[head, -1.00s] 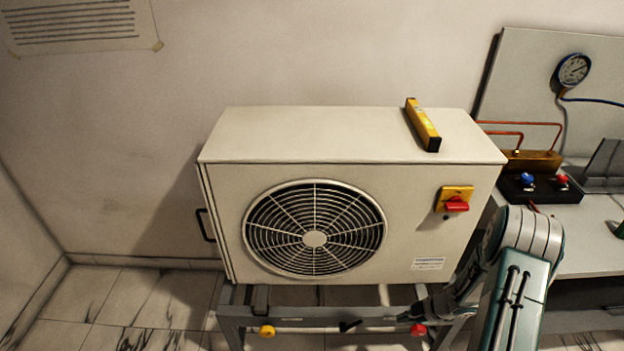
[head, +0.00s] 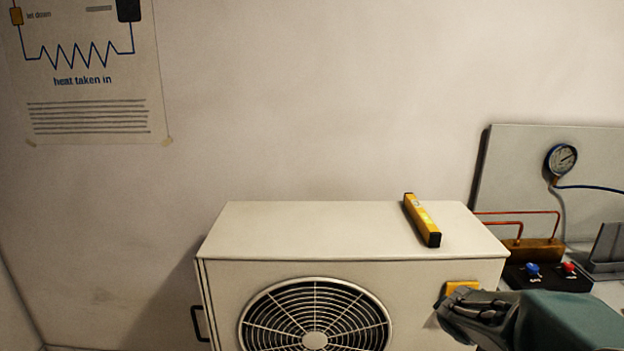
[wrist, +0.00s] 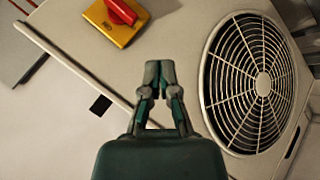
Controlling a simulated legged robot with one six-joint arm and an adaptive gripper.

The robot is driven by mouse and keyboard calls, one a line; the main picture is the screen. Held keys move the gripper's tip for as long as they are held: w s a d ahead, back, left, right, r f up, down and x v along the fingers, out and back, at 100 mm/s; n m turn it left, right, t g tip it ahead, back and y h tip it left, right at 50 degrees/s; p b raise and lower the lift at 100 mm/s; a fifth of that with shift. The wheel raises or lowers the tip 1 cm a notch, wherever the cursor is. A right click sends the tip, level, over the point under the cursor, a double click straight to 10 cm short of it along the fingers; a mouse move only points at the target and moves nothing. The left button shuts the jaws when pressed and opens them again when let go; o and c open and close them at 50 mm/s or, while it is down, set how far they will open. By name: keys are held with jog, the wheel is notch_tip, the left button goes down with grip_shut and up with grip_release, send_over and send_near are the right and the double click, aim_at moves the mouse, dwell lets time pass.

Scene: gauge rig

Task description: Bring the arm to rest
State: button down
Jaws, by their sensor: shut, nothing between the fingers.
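My gripper (wrist: 152,72) shows in the wrist view with its two fingertips together and nothing between them. It is in front of the pale fan unit (wrist: 188,35), between the round fan grille (wrist: 240,90) and the yellow plate (wrist: 112,32) with the red switch handle (wrist: 122,10). I cannot tell whether it touches the casing. In the head view, my arm reaches in from the lower right across the front of the unit (head: 320,225) and covers much of the yellow plate (head: 460,286).
A yellow spirit level (head: 421,220) lies on top of the unit. To the right are a pressure gauge (head: 561,159) on a pale board, copper pipes, a brass block (head: 535,250) and a black box with blue and red knobs. The wall above is clear except for a poster (head: 90,85).

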jog(key=s+a+r+m+g+y, duration=0.1)
jog(key=s+a, duration=0.3)
jog(key=s, duration=0.4)
jog(key=s+a+r+m+y, duration=0.1)
jog(key=s+a+r+m, duration=0.2)
jog(key=s, duration=0.5)
jog(key=s+a+r+m+g+y, duration=0.1)
jog(key=s+a+r+m, duration=0.2)
jog(key=s+a, duration=0.3)
jog(key=shift+s+a+r+g+y, duration=0.2)
jog(key=shift+s+g+y, duration=0.1)
jog(key=shift+s, duration=0.85)
